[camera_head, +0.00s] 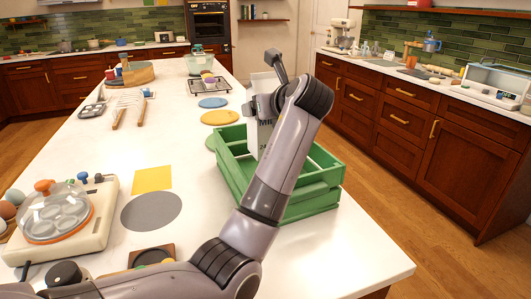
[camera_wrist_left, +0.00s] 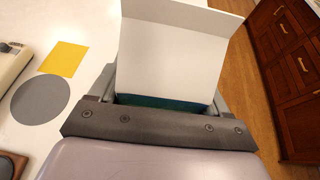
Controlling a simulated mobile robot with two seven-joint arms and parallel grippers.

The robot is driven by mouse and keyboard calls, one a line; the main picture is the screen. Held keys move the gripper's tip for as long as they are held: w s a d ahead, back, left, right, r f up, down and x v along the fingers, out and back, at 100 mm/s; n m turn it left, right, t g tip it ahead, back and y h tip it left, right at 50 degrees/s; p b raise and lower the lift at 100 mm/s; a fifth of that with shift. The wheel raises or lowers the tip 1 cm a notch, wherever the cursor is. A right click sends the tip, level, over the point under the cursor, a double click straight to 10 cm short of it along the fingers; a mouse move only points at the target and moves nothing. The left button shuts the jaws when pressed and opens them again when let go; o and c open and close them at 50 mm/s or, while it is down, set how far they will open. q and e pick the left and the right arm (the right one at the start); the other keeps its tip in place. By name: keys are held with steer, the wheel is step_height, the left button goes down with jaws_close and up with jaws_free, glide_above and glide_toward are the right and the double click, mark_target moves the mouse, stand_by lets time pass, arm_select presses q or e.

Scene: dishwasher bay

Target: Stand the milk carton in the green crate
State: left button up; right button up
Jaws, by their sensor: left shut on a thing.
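The milk carton (camera_head: 265,138) is white with dark lettering and looks roughly upright in the head view. It is held over or inside the green crate (camera_head: 233,184), behind the near wall; whether its base touches the crate floor is hidden by my arm. My left gripper (camera_head: 264,102) is shut on the carton near its upper part. In the left wrist view the carton (camera_wrist_left: 175,50) shows as a pale panel between the fingers of my left gripper (camera_wrist_left: 160,88). My right gripper is not in view.
The crate stands near the right edge of the white counter (camera_head: 335,255). A yellow square mat (camera_head: 152,179) and a grey round mat (camera_head: 151,211) lie left of it. An egg cooker (camera_head: 58,215) stands far left.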

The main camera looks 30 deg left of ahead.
arm_select(q)
step_height(320, 180, down, 11)
steer(key=shift+r, duration=0.2)
stand_by(0.3)
steer(key=o, duration=1.7)
steer(key=shift+f, duration=0.25)
steer(key=shift+r, duration=0.1)
